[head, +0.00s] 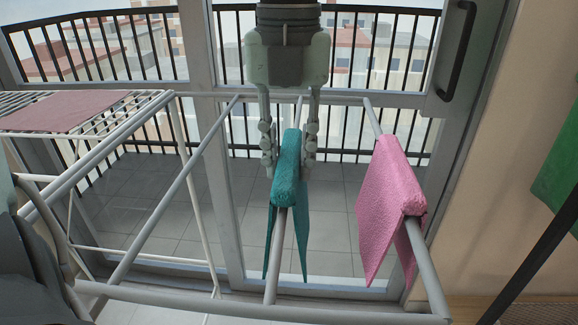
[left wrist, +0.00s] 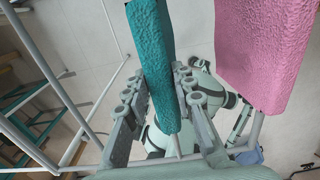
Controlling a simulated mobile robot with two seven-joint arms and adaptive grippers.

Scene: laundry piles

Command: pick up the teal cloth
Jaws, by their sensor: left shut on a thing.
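The teal cloth (head: 286,190) hangs folded over a middle rail of the drying rack (head: 225,307), its two sides hanging down apart below the rail. My left gripper (head: 287,155) reaches down over it from above, one finger on each side, shut on the cloth. In the left wrist view the teal cloth (left wrist: 153,60) runs down between the two fingers of my gripper (left wrist: 165,100). The cloth still lies over the rail. My right gripper is not clearly visible.
A pink cloth (head: 387,205) hangs over the rail just right of the teal one, with a narrow gap. A dull red cloth (head: 65,112) lies flat on the rack's left wing. A glass door with a handle (head: 457,50) stands behind. A green cloth (head: 560,170) is at the right edge.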

